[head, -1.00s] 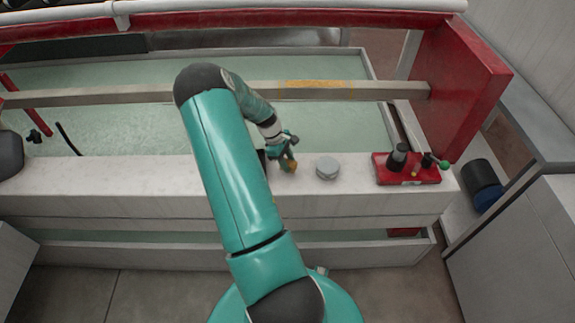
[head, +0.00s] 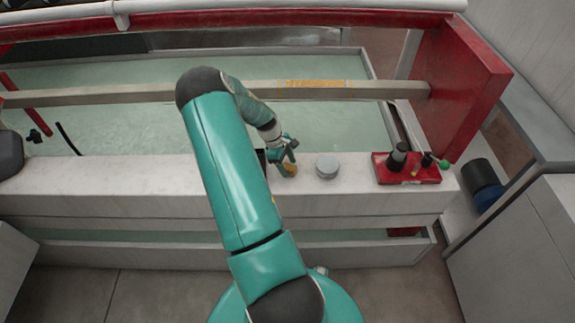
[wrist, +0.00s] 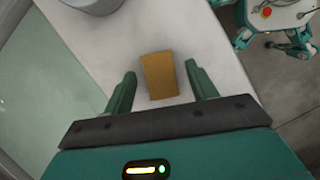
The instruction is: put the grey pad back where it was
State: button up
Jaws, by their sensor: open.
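A short grey round piece (head: 327,168) lies on the pale ledge. It is the only grey pad-like thing I make out, and I cannot be sure it is the pad. Its edge shows at the top left of the wrist view (wrist: 93,5). My gripper (head: 284,150) is over the ledge to its left. In the wrist view my gripper (wrist: 158,82) is open, with a yellow-brown block (wrist: 160,76) between and beyond its fingertips, and gaps on both sides. The block also shows in the head view (head: 289,171), just below the fingers.
The pale ledge (head: 360,200) has bare room around the grey piece. A red base (head: 407,176) with black knobs stands at its right. Behind are a pale green trough (head: 200,130) and a long beam (head: 390,91). My arm hides part of the ledge.

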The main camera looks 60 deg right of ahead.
jog(key=v, duration=1.1)
jog(key=shift+r, duration=0.35)
jog(key=w+a+r+t, duration=0.3)
jog(key=w+a+r, duration=0.2)
jog(key=a+r, duration=0.6)
jog(key=w+a+r+t, duration=0.2)
jog(key=w+a+r, duration=0.4)
jog(key=a+r, duration=0.5)
jog(key=s+a+r+t, duration=0.1)
jog(key=s+a, duration=0.3)
jog(key=a, duration=0.5)
jog(key=s+a+r+t, duration=0.2)
jog(key=s+a+r, duration=0.2)
jog(key=a, duration=0.4)
jog(key=s+a+r+t, duration=0.2)
jog(key=s+a, duration=0.2)
jog(key=a, duration=0.5)
jog(key=shift+a+r+m, duration=0.35)
jog(key=shift+r+m, duration=0.05)
jog(key=shift+s, duration=0.15)
